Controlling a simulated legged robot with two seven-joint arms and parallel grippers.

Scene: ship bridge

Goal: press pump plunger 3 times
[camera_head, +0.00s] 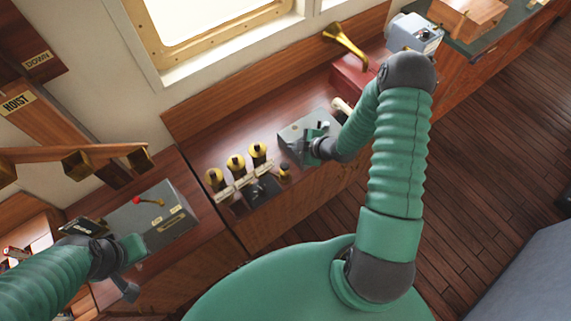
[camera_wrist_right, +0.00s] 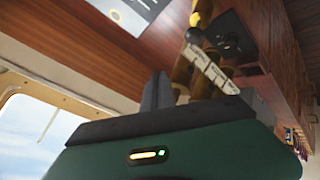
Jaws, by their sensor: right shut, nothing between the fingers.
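My right gripper (camera_head: 318,132) is over a grey plate (camera_head: 291,131) on the wooden console. In the right wrist view my right gripper's dark fingers (camera_wrist_right: 158,92) are together and empty. A small black-topped brass knob (camera_head: 284,170) stands left of and nearer than the gripper and may be the pump plunger; I cannot be sure.
Three brass-rimmed round fittings (camera_head: 236,164) with pale labels stand left of the grey plate. A brass horn-like handle (camera_head: 346,46) and a red box (camera_head: 355,80) are further right. A wooden lever (camera_head: 75,155) hangs over the left console. Wooden floor (camera_head: 480,170) is open at right.

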